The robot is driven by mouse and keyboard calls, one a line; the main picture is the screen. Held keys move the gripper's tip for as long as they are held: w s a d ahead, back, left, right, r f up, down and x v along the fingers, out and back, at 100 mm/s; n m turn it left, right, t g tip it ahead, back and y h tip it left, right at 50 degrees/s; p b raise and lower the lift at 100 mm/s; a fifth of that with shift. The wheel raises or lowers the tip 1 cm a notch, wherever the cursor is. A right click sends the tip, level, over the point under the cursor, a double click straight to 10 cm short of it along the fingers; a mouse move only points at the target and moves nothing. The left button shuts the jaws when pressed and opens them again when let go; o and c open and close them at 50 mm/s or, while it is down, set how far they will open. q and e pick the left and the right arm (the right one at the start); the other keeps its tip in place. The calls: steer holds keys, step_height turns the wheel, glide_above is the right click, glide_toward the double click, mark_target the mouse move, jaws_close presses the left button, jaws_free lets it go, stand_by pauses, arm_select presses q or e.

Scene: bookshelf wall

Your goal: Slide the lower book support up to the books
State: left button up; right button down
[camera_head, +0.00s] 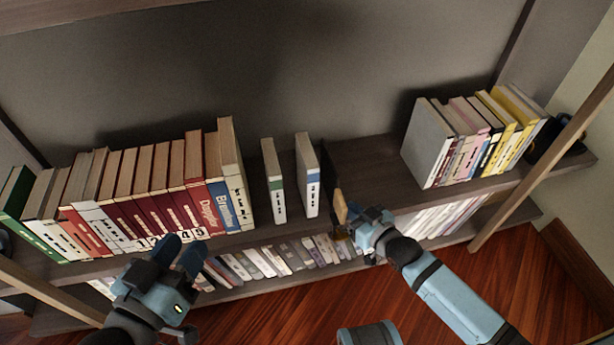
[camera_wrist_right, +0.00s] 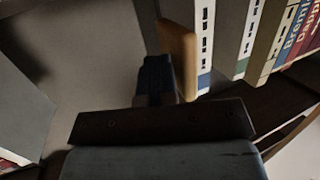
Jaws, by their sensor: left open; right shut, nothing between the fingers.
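The book support, a dark upright plate with a light wooden edge (camera_head: 341,207), stands on the shelf just right of two separate white-spined books. The nearer book has a blue band (camera_head: 308,178); the other has a green band (camera_head: 273,182). A narrow gap shows between support and nearer book. My right gripper (camera_head: 357,222) is shut and empty, close on the right side of the support. In the right wrist view its dark fingers (camera_wrist_right: 156,78) are beside the wooden edge (camera_wrist_right: 178,58); contact is unclear. My left gripper (camera_head: 180,255) is open and empty in front of the left row.
A long row of red and white books (camera_head: 150,190) fills the shelf's left. A grey-to-yellow row (camera_head: 470,140) stands at the right, with a black object (camera_head: 560,140) beyond it. Bare shelf (camera_head: 375,165) lies between support and right row. More books stand on the shelf below.

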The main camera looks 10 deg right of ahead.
steer(key=shift+a+p, duration=0.45)
steer(key=shift+a, duration=0.85)
